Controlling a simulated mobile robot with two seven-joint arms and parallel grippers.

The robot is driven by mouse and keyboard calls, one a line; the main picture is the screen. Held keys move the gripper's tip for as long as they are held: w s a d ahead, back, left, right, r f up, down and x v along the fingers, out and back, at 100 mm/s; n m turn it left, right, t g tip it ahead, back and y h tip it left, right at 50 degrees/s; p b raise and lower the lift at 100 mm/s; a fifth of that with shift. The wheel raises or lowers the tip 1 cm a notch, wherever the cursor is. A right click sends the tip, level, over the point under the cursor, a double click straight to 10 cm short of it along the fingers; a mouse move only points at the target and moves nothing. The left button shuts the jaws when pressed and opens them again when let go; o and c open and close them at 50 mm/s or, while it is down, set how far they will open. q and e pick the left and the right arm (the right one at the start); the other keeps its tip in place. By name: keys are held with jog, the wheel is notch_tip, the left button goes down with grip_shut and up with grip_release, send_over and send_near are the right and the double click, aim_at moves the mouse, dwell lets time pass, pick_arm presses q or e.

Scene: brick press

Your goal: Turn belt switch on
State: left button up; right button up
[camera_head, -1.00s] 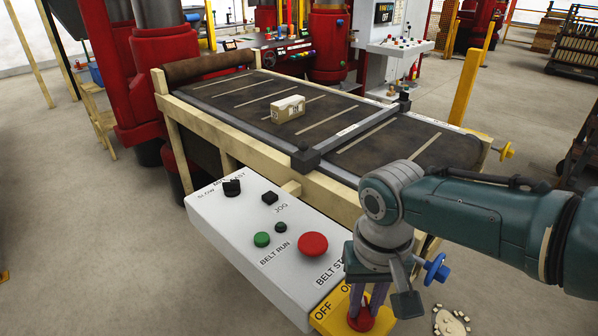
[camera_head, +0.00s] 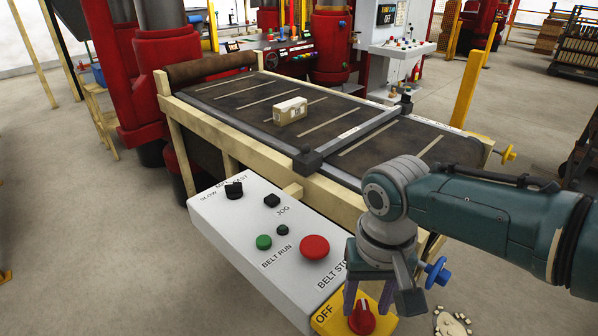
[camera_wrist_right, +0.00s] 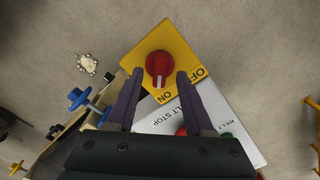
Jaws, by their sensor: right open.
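The belt switch is a red rotary knob (camera_head: 362,319) on a yellow plate (camera_head: 325,319) at the near end of the white control box. Its white pointer mark faces up in the head view. In the right wrist view the knob (camera_wrist_right: 158,68) sits by the ON label, with its pointer mark towards ON; OFF is to the right. My right gripper (camera_head: 368,297) is open and empty above the knob. In the wrist view its fingertips (camera_wrist_right: 159,76) lie on either side of the knob, apart from it. My left gripper is not in view.
The white control box (camera_head: 225,230) carries a red stop button (camera_head: 314,247), a green run button (camera_head: 264,242) and black knobs. Behind it is the belt (camera_head: 240,98) with a pale brick (camera_head: 290,111). A blue handwheel (camera_head: 437,272) stands close right of my gripper.

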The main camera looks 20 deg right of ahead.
aim_at(364, 311)
notch_tip(364, 311, up, 9)
jog(key=p, duration=0.2)
jog(key=shift+f, duration=0.2)
jog(key=s+a+n+t, duration=0.1)
jog(key=s+a+n, duration=0.35)
jog(key=s, duration=0.35)
jog(key=s+d+r+n+t, duration=0.1)
jog(key=s+r+n+t, duration=0.1)
jog(key=s+r, duration=0.55)
notch_tip(364, 311, up, 21)
jog(key=p, duration=2.1)
jog(key=shift+s+d+r+t, duration=0.15)
jog(key=shift+r+t, duration=0.05)
jog(key=shift+t, duration=0.1)
